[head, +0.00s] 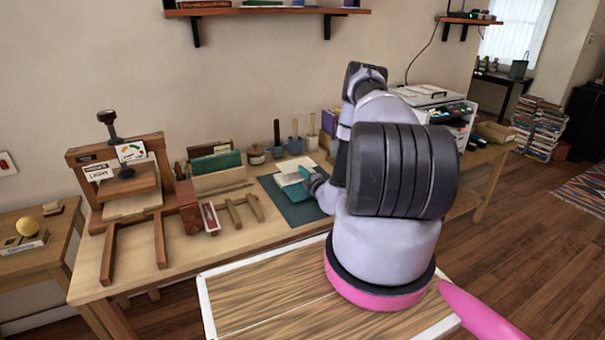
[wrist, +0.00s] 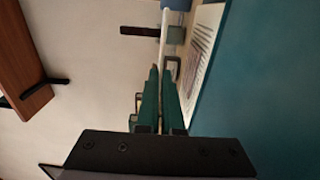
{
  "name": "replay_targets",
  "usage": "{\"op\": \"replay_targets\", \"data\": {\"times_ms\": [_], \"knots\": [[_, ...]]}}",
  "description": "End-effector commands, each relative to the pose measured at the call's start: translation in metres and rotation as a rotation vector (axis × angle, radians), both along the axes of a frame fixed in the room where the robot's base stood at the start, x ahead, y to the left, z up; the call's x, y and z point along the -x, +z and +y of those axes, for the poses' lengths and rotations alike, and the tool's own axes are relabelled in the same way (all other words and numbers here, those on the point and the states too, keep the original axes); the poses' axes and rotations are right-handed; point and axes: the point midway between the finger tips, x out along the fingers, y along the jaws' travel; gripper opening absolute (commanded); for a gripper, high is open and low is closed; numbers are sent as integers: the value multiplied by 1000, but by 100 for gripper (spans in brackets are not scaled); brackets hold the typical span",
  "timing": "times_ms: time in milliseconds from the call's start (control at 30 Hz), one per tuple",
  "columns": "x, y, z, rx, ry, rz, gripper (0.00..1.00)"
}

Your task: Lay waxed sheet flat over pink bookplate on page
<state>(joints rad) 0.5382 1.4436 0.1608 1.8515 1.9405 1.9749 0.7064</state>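An open book with pale pages (head: 291,172) lies on a dark teal mat (head: 297,214). In the wrist view, a printed page (wrist: 203,45) lies to the right of my gripper (wrist: 161,72), beside a broad teal surface (wrist: 260,90). My green fingers are close together. I cannot tell whether something thin is between them. No pink bookplate is visible.
A wooden book press (head: 127,175) stands at the left of the bench (head: 215,258). Wooden frames and a book rack (head: 220,180) lie left of the mat. Tool pots (head: 295,145) stand behind it.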

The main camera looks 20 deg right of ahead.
Motion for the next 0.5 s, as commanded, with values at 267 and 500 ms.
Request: {"op": "replay_targets", "data": {"times_ms": [267, 500], "knots": [[0, -4, 0, 0, 0, -1, 0], [0, -11, 0, -1, -1, -1, 0]]}}
